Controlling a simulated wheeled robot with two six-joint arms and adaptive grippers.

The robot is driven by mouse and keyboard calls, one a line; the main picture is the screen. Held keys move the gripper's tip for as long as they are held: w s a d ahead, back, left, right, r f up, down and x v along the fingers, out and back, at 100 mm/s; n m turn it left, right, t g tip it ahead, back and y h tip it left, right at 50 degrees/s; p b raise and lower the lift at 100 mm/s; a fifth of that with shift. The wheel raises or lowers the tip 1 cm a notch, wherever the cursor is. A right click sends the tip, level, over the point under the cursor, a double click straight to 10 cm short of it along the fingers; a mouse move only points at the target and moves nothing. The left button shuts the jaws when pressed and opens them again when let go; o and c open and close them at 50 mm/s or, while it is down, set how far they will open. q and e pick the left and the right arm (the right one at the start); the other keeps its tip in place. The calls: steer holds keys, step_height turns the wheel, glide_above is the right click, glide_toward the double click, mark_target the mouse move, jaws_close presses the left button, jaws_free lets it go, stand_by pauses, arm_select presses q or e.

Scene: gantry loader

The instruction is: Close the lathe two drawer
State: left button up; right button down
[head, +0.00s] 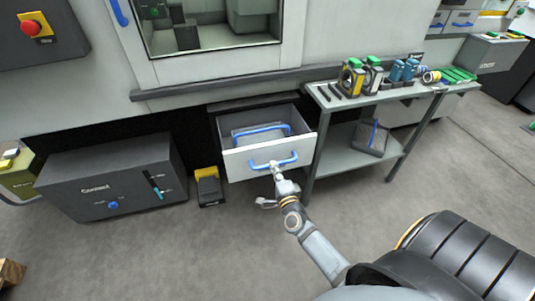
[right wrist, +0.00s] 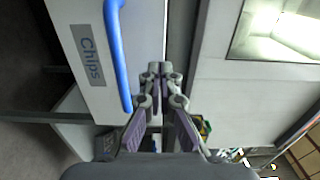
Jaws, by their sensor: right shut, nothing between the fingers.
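The drawer (head: 240,165) under the machine is pulled open, with a white front and a blue bar handle (head: 273,160). A grey bin with a blue handle (head: 262,130) sits inside it. In the right wrist view the drawer front (right wrist: 140,55) carries a "Chips" label (right wrist: 88,55), and its blue handle (right wrist: 118,50) runs beside my fingers. My right gripper (head: 277,172) is at the drawer front, just by the handle. Its fingers (right wrist: 161,72) are shut and empty; I cannot tell whether they touch the front. My left gripper is not in view.
A grey bench (head: 330,102) with tools stands close right of the drawer. A dark coolant box (head: 110,180) and a yellow-black pedal (head: 209,188) are on the floor to the left. The machine's window door (head: 210,25) is above. The floor before the drawer is clear.

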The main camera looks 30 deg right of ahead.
mark_target(266, 148)
steer(key=x, duration=0.6)
steer(key=shift+w+f+b, duration=0.1)
steer(key=shift+w+b, duration=0.05)
steer(key=shift+b, duration=0.15)
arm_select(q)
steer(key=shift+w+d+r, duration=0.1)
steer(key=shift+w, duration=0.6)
arm_select(e)
steer(key=shift+w+d, duration=0.15)
steer(key=shift+w, duration=0.45)
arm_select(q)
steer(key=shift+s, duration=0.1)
